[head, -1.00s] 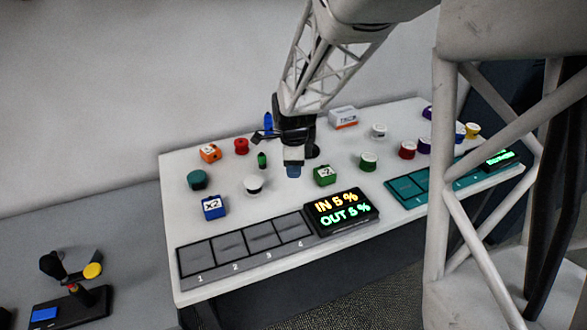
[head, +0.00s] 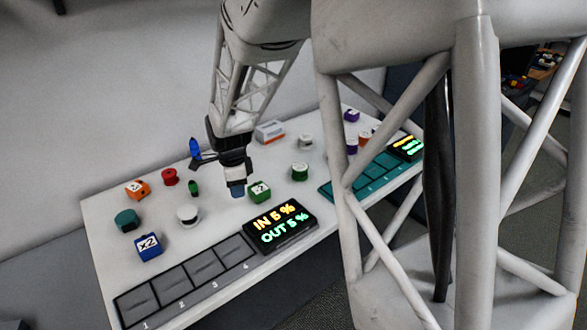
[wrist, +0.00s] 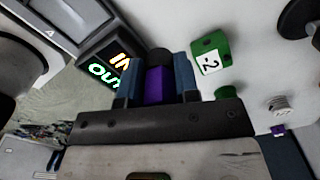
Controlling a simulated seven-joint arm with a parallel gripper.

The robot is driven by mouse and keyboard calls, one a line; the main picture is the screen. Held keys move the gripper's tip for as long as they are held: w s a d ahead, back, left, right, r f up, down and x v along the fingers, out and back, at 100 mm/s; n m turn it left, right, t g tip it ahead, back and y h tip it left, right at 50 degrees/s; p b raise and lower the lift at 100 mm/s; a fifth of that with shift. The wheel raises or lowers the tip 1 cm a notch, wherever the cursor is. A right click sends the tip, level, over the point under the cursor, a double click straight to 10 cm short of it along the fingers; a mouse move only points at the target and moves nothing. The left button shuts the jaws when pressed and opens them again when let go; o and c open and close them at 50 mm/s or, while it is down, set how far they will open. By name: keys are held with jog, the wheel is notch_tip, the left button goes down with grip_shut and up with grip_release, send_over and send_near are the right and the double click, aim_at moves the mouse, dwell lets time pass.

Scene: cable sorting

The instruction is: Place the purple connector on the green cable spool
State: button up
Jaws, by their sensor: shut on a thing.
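My gripper (head: 236,191) points down over the middle of the table, just left of the green box marked 2. In the wrist view its blue fingers (wrist: 158,85) are closed around the purple connector (wrist: 158,86). The head view does not clearly show the connector. The green cable spool (head: 300,173), with a pale top, stands right of and behind the green box. A green round piece beside that box in the wrist view (wrist: 229,92) looks like the same spool. My gripper is apart from the spool.
The green box (head: 259,192) stands between my gripper and the spool. A display (head: 280,226) and grey numbered slots (head: 185,281) line the front edge. A white spool (head: 188,215), blue box (head: 149,247) and white-orange box (head: 270,131) stand around. A purple spool (head: 351,146) is partly hidden.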

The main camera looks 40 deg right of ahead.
jog(key=s+d, duration=0.4)
jog(key=d, duration=0.5)
jog(key=s+d+n, duration=0.1)
jog(key=s+d, duration=0.3)
jog(key=d, duration=0.5)
jog(key=shift+s, duration=0.4)
jog(key=shift+f, duration=0.1)
send_over(300, 166)
jog(key=shift+f, duration=0.75)
jog(key=shift+s+a, duration=0.1)
jog(key=shift+f, duration=1.75)
jog(key=shift+f, duration=0.1)
